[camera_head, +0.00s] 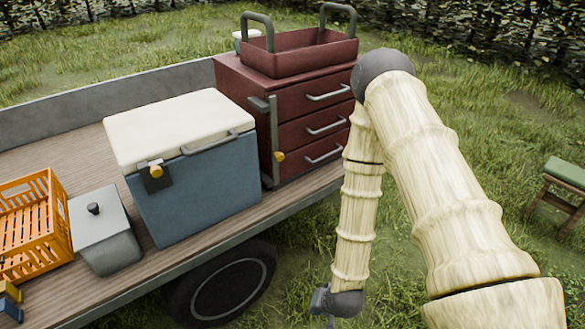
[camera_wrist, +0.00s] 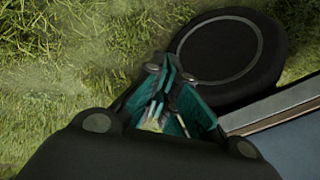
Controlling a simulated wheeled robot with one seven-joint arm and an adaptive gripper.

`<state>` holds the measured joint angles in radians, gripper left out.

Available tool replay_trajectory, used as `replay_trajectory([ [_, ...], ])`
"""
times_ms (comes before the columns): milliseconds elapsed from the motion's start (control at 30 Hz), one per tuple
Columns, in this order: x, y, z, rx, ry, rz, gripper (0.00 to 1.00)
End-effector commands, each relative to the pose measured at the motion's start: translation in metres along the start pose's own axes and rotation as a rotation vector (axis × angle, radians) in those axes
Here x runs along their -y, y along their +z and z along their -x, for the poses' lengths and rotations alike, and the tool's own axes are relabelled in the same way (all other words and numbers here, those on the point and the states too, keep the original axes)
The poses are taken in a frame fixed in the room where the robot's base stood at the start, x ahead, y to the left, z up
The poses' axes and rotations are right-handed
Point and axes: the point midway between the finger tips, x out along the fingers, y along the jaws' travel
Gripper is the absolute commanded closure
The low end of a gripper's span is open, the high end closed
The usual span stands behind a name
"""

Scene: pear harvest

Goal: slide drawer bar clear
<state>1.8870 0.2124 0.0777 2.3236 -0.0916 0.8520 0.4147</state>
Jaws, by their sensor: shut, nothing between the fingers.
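The dark red drawer cabinet (camera_head: 300,104) stands at the right end of the trailer bed, with three drawers and grey handles. A grey upright drawer bar (camera_head: 273,135) runs down the left side of its drawer fronts, with a yellow knob (camera_head: 279,156) low on it. My gripper (camera_wrist: 168,80) shows in the wrist view with its teal fingers together and nothing between them. It hangs low beside the trailer wheel, apart from the bar. In the head view, my arm hangs down right of the cabinet, and the fingers are mostly out of sight.
An open red tool tray (camera_head: 300,56) sits on the cabinet. Left of it on the bed are a blue cooler (camera_head: 200,180), a grey lidded box (camera_head: 103,240) and an orange crate (camera_head: 60,215). The trailer wheel (camera_wrist: 228,50) is close to my gripper. Grass is open to the right, with a green-topped stool (camera_head: 566,172).

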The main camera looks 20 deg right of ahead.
Motion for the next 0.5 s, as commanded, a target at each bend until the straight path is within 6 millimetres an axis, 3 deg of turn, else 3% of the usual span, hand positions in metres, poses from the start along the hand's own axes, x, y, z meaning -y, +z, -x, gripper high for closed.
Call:
replay_trajectory([
  [33, 0.017, -0.034, -0.019, -0.073, -0.067, -0.098, 1.00],
  [200, 0.075, -0.150, -0.028, -0.270, -0.317, -0.433, 1.00],
  [400, 0.122, -0.281, 0.005, -0.424, -0.653, -0.781, 1.00],
  [500, 0.134, -0.328, 0.028, -0.462, -0.797, -0.903, 1.00],
])
